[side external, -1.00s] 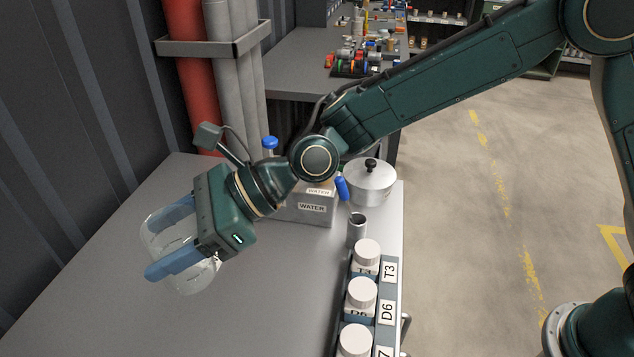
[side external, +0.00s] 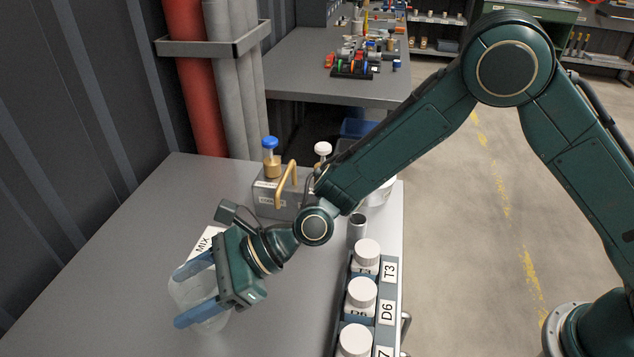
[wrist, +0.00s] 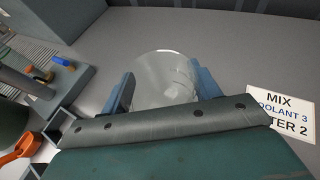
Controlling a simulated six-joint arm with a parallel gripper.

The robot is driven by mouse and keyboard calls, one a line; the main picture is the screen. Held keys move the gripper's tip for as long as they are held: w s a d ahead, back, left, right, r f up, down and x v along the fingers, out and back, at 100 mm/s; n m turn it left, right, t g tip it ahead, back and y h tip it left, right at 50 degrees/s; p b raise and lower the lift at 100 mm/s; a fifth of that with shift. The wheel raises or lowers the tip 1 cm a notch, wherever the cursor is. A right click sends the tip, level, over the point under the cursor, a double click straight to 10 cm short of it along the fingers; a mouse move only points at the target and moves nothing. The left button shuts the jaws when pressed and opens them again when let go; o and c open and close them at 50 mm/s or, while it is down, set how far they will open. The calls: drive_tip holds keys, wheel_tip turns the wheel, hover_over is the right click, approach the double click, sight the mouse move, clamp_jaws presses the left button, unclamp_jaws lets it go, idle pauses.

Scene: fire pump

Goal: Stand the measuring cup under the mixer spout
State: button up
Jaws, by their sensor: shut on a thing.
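The clear measuring cup (side external: 199,298) is between the two blue fingers of my gripper (side external: 181,297), which is shut on it. The cup is over the left front part of the grey table. Whether its base touches the table I cannot tell. In the wrist view the cup (wrist: 163,80) shows between the fingers, its contents hard to make out. The mixer is a grey box (side external: 272,200) farther back, with a curved brass spout (side external: 287,178), a blue-capped knob (side external: 270,145) and a white-capped knob (side external: 322,149). The cup is well apart from the spout; my arm hides the box's right part.
A card (side external: 206,241) reading MIX lies behind my gripper; the wrist view shows coolant 3, water 2. A rack (side external: 383,313) of white-lidded jars marked T3 and D6 lines the right edge. A metal cylinder (side external: 357,228) stands behind it. The table's left side is clear.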

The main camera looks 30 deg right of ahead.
drive_tip(key=shift+f, duration=1.9)
drive_tip(key=shift+f, duration=0.2)
drive_tip(key=o, duration=1)
drive_tip(key=shift+o, duration=0.2)
drive_tip(key=shift+r, duration=0.2)
drive_tip(key=v, duration=1.2)
drive_tip(key=shift+r, duration=0.1)
